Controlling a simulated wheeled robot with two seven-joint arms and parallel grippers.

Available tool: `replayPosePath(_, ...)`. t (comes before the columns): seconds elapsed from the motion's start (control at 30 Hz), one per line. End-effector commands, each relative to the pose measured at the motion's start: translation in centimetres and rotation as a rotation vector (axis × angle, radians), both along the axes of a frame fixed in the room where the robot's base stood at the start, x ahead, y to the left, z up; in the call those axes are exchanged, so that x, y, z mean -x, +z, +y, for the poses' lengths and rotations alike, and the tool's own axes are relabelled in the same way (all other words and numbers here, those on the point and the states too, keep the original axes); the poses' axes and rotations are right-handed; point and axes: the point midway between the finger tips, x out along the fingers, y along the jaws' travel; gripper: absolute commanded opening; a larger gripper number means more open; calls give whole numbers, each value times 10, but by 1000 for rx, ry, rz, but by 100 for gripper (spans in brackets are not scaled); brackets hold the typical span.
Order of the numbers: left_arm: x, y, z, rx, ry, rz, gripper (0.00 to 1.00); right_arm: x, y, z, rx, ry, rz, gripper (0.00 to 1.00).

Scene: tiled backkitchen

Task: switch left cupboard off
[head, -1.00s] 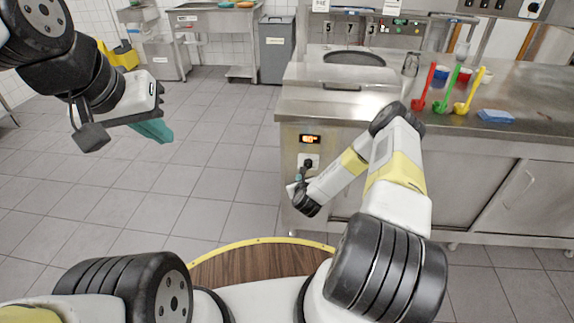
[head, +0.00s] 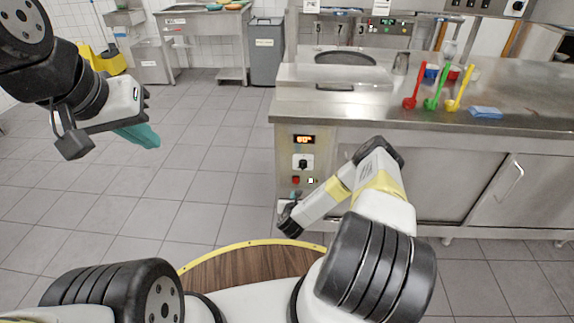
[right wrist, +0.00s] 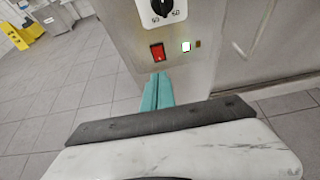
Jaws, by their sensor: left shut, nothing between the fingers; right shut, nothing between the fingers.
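The left cupboard's control panel is on the front left end of the counter. It has a lit orange display (head: 303,140), a black knob (head: 303,163), a red switch (head: 296,181) and a lit green-white lamp (head: 311,181). In the right wrist view the red switch (right wrist: 157,52) is beside the lit lamp (right wrist: 186,47), below the knob (right wrist: 161,8). My right gripper's teal fingers (right wrist: 158,78) are shut and empty, tips just below the red switch; I cannot tell whether they touch the panel. My left gripper (head: 140,136) is shut and empty over open floor at left.
The cupboard doors (head: 510,195) are right of the panel. On the counter are red, green and yellow ladles (head: 411,95) and a blue sponge (head: 486,112). A grey bin (head: 266,50) and a sink stand behind. The tiled floor at left is free.

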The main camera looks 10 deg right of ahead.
Motion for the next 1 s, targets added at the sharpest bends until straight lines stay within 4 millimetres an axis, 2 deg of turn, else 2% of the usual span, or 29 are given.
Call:
replayPosePath(0.37, 0, 0, 0, 0, 0, 0, 0, -69, -32, -19, 3, 0, -2, 0)
replayPosePath(0.5, 0, 0, 0, 0, 0, 0, 0, -91, -30, -26, 2, 0, -4, 0)
replayPosePath(0.7, 0, 0, 0, 0, 0, 0, 0, -106, -28, -30, 0, 1, -1, 0)
replayPosePath(1.0, 0, 0, 0, 0, 0, 0, 0, -108, -28, -31, -1, 0, -1, 0)
